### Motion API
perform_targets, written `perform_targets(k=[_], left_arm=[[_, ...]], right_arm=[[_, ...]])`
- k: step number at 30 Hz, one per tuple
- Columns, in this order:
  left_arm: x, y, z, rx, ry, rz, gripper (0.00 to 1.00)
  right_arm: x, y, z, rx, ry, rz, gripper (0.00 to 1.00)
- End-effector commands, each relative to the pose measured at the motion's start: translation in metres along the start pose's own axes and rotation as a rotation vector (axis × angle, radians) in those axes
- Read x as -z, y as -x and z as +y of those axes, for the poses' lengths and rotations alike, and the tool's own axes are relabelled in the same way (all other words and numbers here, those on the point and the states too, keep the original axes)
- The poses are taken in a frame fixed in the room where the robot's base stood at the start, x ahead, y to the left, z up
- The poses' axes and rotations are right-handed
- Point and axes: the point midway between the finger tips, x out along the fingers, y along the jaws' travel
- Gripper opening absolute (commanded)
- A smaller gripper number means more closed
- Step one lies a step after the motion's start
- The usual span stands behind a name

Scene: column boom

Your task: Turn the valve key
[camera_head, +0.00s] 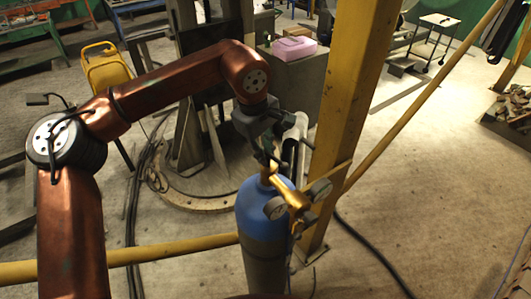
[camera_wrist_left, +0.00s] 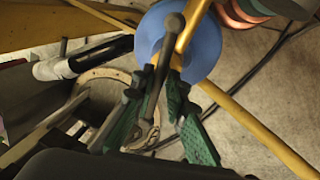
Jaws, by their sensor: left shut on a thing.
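A gas cylinder with a blue top (camera_head: 257,208) stands upright beside the yellow post. A brass valve fitting (camera_head: 288,192) with round gauges (camera_head: 275,208) sits on its top. My left gripper (camera_head: 267,158) reaches down to the valve from above and behind. In the left wrist view, the green fingers of my left gripper (camera_wrist_left: 158,80) are closed about a dark grey bar, the valve key (camera_wrist_left: 167,58), which has a rounded end. The key lies over the blue cylinder top (camera_wrist_left: 205,45). In the head view the gripper and fitting mostly hide the key. My right gripper is not in view.
A yellow post (camera_head: 350,100) rises just right of the cylinder. A yellow rail (camera_head: 190,246) runs behind the cylinder at left, and a sloping yellow bar (camera_head: 420,98) is at right. Dark cables lie on the floor. Open floor (camera_head: 430,200) is at right.

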Motion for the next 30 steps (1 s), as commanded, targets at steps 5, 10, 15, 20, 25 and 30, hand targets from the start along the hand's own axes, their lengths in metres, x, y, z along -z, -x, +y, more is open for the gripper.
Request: perform_targets(k=[5, 10, 15, 20, 25, 30], left_arm=[[0.0, 0.001, 0.001, -0.002, 0.0, 0.0, 0.0], [0.0, 0.001, 0.001, -0.002, -0.005, -0.002, 0.0], [0.0, 0.001, 0.002, 0.0, -0.103, -0.025, 0.0], [0.0, 0.001, 0.002, -0.002, -0.171, -0.036, 0.0], [0.001, 0.001, 0.002, -0.004, -0.174, -0.035, 0.0], [0.001, 0.001, 0.003, -0.004, -0.174, -0.034, 0.18]], right_arm=[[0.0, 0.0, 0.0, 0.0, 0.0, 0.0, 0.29], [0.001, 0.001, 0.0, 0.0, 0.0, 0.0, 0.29], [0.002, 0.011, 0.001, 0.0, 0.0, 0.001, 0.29], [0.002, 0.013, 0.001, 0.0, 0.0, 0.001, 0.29], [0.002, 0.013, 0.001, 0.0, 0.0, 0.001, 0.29], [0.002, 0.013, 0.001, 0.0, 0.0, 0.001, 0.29]])
